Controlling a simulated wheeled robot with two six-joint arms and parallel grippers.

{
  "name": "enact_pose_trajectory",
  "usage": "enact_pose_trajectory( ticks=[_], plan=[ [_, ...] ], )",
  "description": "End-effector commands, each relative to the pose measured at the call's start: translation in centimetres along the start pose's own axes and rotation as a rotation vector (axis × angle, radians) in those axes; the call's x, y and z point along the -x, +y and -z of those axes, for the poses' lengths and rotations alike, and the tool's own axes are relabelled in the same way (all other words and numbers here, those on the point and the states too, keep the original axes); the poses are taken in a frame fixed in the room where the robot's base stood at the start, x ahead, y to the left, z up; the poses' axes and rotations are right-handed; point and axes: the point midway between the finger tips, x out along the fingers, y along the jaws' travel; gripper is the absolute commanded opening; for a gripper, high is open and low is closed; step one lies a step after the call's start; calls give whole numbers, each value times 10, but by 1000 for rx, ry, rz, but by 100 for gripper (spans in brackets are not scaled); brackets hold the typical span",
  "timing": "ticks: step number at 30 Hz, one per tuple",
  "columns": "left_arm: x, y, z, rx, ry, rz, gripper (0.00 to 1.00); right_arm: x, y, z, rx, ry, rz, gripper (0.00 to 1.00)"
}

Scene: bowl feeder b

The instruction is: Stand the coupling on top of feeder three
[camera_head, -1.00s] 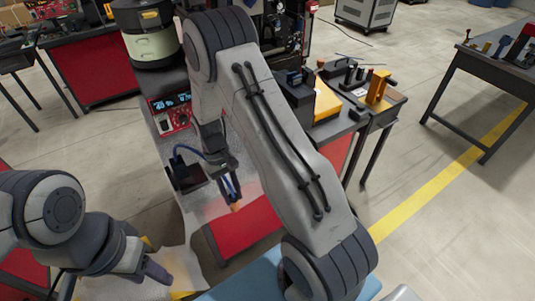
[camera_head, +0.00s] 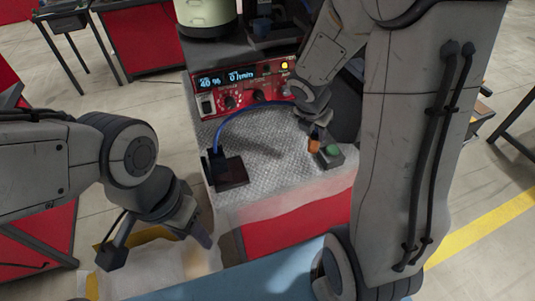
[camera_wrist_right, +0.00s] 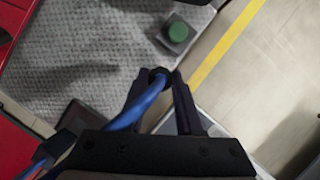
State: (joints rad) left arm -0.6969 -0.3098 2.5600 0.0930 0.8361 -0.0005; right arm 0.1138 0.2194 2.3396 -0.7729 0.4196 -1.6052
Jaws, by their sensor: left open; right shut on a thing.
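The coupling appears to be the dark ring-like end (camera_wrist_right: 158,74) of a blue hose (camera_wrist_right: 138,105) in the right wrist view. My right gripper (camera_wrist_right: 167,80) is shut on it. In the head view my right gripper (camera_head: 316,130) is at the right side of the grey textured top, with an orange-brown piece (camera_head: 314,145) at its tips. The blue hose (camera_head: 255,107) runs back to a black box on that top. A feeder with a cream bowl (camera_head: 205,12) stands behind; I cannot read its number. My left gripper (camera_head: 157,248) is open and empty at the lower left.
A red control panel (camera_head: 245,84) with lit displays stands at the back of the textured top (camera_head: 262,150). A green button box (camera_head: 330,155) sits close to my right gripper. The black box (camera_head: 226,172) stands at the top's left. The middle of the top is clear.

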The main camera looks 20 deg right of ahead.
Motion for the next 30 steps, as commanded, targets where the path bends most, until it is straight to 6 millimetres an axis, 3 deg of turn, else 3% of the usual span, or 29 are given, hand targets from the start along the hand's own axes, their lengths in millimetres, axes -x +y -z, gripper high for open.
enact_pose_trajectory(
  ticks=[5,16,21,25,30],
  plan=[
    [-6,0,0,0,0,0,50,-5,5,3,52,1,-20,0],
    [-22,-2,-1,0,0,0,50,-40,78,43,52,1,-17,0],
    [-23,-2,-1,0,0,0,50,-49,101,55,48,1,-18,0],
    [-25,-2,-1,0,0,0,50,-55,106,60,46,1,-16,0],
    [-36,-3,-2,0,0,0,50,-80,106,71,48,2,-15,0]
  ],
)
